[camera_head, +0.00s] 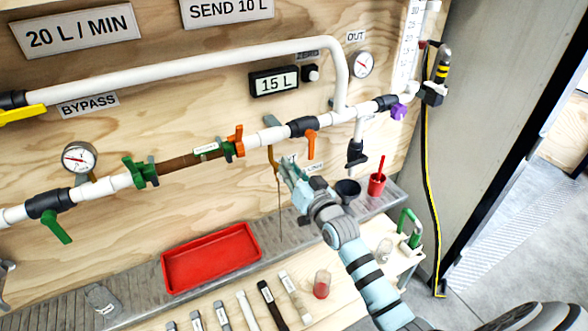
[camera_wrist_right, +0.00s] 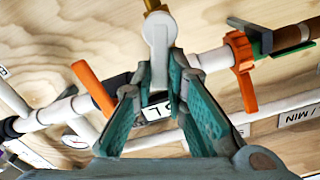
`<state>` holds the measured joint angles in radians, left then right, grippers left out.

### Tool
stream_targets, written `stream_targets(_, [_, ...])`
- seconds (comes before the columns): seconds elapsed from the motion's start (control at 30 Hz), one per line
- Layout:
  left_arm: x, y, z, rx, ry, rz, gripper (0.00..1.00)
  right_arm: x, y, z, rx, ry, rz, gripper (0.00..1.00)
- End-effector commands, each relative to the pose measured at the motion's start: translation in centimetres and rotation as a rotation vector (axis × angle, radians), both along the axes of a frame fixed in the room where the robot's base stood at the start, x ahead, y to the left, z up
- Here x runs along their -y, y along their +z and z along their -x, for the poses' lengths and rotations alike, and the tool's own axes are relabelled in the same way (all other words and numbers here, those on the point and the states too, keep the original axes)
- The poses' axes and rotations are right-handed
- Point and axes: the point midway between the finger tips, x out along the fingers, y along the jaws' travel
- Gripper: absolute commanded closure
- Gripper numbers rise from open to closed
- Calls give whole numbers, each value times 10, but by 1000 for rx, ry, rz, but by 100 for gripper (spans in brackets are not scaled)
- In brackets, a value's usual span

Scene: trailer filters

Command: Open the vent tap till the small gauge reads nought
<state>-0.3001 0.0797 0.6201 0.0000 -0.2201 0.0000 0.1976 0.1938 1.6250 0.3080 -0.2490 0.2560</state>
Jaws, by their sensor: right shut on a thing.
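A brass fitting (camera_head: 272,155) hangs below the pipe, left of the orange-handled valve. In the right wrist view its brass end (camera_wrist_right: 153,5) meets a pale grey lever (camera_wrist_right: 159,50). My right gripper (camera_head: 290,172) is at this fitting, its teal fingertips closed on the lever, which also hides part of a label behind. A thin dark vertical line (camera_head: 280,215) runs down below the fitting; I cannot tell if it is liquid. A round gauge (camera_head: 80,157) stands on the pipe at left, and another gauge (camera_head: 362,64) is under OUT. Neither dial is readable. My left gripper is not seen.
An orange handle (camera_head: 311,146) hangs close right of my gripper. An orange clamp (camera_head: 236,141) and green clamp (camera_head: 140,172) flank the brown filter (camera_head: 190,158). A red tray (camera_head: 211,257), a dark funnel (camera_head: 347,188) and a red cup (camera_head: 377,184) are below.

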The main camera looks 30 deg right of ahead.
Motion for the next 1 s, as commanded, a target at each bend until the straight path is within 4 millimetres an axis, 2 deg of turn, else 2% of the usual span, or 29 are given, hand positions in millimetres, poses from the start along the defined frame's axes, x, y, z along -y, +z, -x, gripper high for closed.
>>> stream_targets(0.03, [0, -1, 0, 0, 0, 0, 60, -1, -7, 1, -15, 1, 26, 100])
stream_targets(0.4, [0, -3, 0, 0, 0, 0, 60, -7, -6, 1, -10, 1, 172, 100])
stream_targets(0.9, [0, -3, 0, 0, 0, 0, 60, -7, -5, 1, -10, 1, 189, 100])
stream_targets(0.93, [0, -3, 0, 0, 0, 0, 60, -7, -5, 1, -10, 1, 189, 82])
stream_targets(1.0, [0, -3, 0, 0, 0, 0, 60, -7, -5, 1, -9, 1, 188, 71])
